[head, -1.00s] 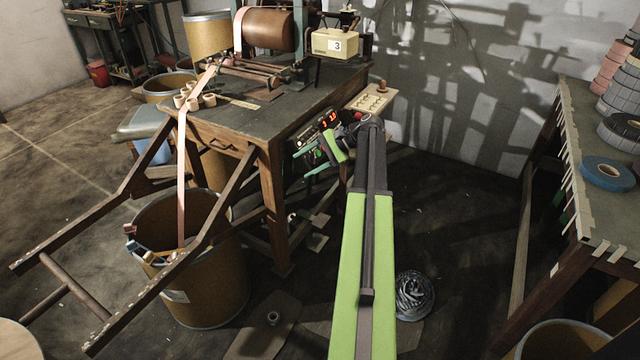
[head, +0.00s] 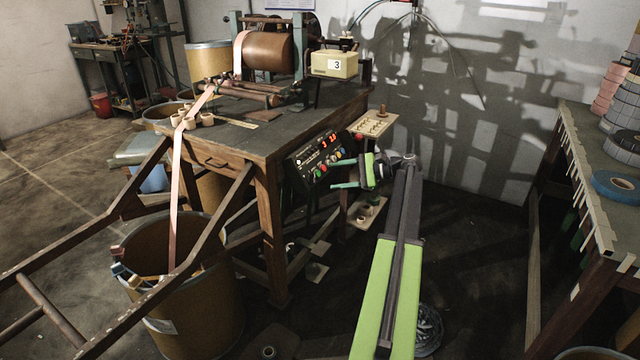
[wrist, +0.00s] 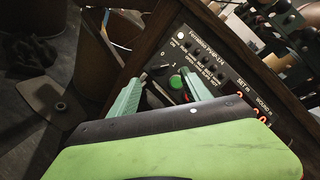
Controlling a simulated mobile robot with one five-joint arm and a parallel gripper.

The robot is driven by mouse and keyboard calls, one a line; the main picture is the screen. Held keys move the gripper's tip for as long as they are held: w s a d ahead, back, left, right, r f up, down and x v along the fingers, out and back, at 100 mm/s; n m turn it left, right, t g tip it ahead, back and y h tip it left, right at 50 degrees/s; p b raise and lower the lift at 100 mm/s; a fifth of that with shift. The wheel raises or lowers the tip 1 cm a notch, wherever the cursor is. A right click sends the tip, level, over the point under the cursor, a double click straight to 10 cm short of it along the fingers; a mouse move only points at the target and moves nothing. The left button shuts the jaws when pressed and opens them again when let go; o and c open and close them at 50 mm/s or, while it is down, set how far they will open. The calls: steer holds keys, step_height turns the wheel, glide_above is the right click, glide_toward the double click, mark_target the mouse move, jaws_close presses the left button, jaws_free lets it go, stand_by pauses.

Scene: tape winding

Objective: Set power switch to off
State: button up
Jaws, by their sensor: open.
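The control panel (head: 303,157) is a dark box with red digits and coloured buttons, on the table's front right side. It also fills the upper middle of the wrist view (wrist: 222,77), tilted. My gripper (head: 337,174) is open and empty, its two green fingers pointing at the panel's lower right. In the wrist view my gripper's fingertips (wrist: 164,76) are on either side of a panel corner with "0" and "1" marks. A pale lever-like part (wrist: 160,70), possibly the power switch, shows between them; its position is unclear. A green button (wrist: 176,83) is beside the right finger.
The wooden table (head: 262,150) carries the winding machine with a brown drum (head: 268,52). A small pegged board (head: 374,124) juts out above my gripper. A tape-laden bench (head: 585,150) stands at the right. Open floor lies between.

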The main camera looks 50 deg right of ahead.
mark_target(312, 179)
steer(key=b+x, duration=0.1)
steer(key=x, duration=0.5)
steer(key=shift+w+a, duration=0.2)
steer(key=shift+w, duration=0.05)
jaws_close()
